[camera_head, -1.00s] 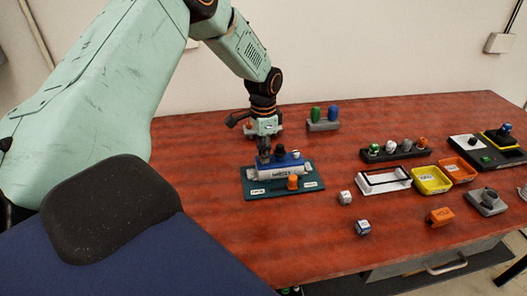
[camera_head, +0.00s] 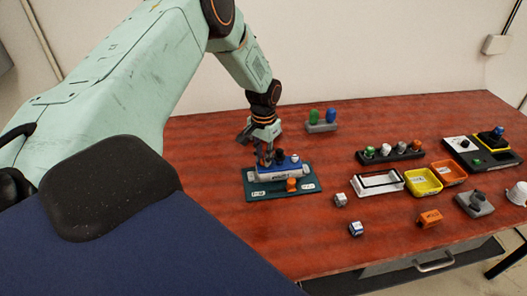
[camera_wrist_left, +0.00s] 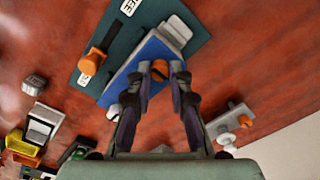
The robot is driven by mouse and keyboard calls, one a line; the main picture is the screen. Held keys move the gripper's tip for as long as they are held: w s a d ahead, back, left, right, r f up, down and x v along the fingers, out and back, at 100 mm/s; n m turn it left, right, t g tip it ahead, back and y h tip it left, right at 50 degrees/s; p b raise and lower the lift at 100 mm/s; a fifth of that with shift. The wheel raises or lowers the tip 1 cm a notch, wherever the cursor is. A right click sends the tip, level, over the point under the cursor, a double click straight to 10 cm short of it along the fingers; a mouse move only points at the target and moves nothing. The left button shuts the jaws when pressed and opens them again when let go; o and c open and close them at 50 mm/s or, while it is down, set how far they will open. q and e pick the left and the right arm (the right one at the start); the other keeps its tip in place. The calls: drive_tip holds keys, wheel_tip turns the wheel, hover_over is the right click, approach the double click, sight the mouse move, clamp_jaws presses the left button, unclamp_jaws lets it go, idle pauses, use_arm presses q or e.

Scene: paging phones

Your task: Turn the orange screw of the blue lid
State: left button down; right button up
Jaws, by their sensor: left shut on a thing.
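The blue lid (camera_head: 286,164) sits on a white lettered body on a dark green board (camera_head: 272,195). My left gripper (camera_head: 266,160) points down at the lid's left end in the head view. In the left wrist view, the blue lid (camera_wrist_left: 150,49) lies under the fingers of my left gripper (camera_wrist_left: 161,71). Its two fingertips are shut on the orange screw (camera_wrist_left: 160,68), one on each side. In the head view the gripper hides this screw. My right gripper is not in view.
A separate orange knob (camera_head: 291,185) stands on the board's front part. A grey holder with green and blue knobs (camera_head: 322,127) stands behind. Small blocks, a rack of knobs (camera_head: 391,155), a yellow tray (camera_head: 422,193) and an orange tray (camera_head: 449,183) are to the right.

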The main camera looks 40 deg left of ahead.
sight(264, 159)
use_arm(q)
drive_tip(key=shift+n, duration=0.3)
idle(0.4)
drive_tip(key=c, duration=1.2)
unclamp_jaws()
wheel_tip(264, 159, up, 12)
drive_tip(key=shift+d+f, duration=0.1)
